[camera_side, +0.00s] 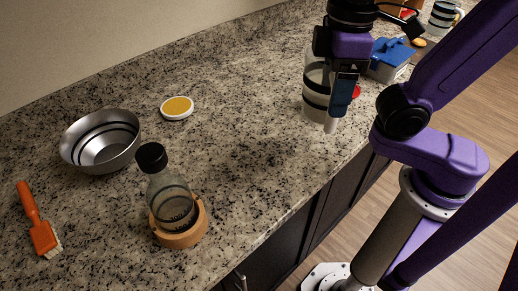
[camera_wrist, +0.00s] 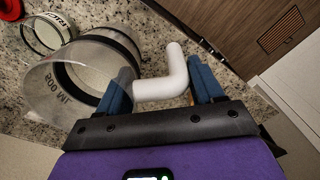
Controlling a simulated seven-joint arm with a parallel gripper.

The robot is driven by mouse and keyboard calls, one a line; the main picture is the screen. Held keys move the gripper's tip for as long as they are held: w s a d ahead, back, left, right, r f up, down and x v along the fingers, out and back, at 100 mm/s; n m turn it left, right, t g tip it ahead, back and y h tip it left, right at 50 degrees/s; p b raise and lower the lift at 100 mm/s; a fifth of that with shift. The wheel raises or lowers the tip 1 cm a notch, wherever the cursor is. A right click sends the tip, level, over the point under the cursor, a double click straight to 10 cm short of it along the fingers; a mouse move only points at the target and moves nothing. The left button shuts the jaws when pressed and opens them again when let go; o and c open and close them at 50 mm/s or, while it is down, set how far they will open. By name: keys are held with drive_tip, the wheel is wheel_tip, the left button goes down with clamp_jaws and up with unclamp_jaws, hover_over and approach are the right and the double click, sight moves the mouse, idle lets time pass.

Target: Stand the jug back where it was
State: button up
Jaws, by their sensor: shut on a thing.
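The jug (camera_side: 315,88) is pale and see-through with black bands, and stands or hangs over the right part of the counter, partly hidden by my gripper. In the wrist view the jug (camera_wrist: 85,75) fills the left side, with "500 ML" on its wall and a white bent handle (camera_wrist: 174,68). My gripper (camera_wrist: 163,86) has its blue fingers on either side of that handle and is shut on it. My gripper (camera_side: 340,98) also shows in the side view, pointing down. I cannot tell whether the jug's base touches the counter.
A metal bowl (camera_side: 84,151), a yellow-topped white dish (camera_side: 177,107), a black-capped bottle (camera_side: 165,183) in a wooden ring (camera_side: 184,240) and an orange brush (camera_side: 38,222) lie left. A blue-lidded box (camera_side: 390,58) and a striped mug (camera_side: 440,18) stand at right. The counter's middle is clear.

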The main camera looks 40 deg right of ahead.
drive_tip(key=shift+s+a+f+n, duration=0.1)
drive_tip(key=shift+s+a+n, duration=0.2)
drive_tip(key=shift+s, duration=0.35)
drive_tip(key=shift+w+a+f, duration=0.1)
drive_tip(key=shift+a, duration=0.1)
drive_tip(key=w+a+f, duration=0.8)
drive_tip(key=w+f, duration=0.3)
drive_tip(key=f, duration=0.1)
drive_tip(key=shift+f, duration=0.55)
drive_tip(key=o, duration=1.7)
drive_tip(key=shift+d, duration=0.1)
drive_tip(key=shift+c, duration=0.2)
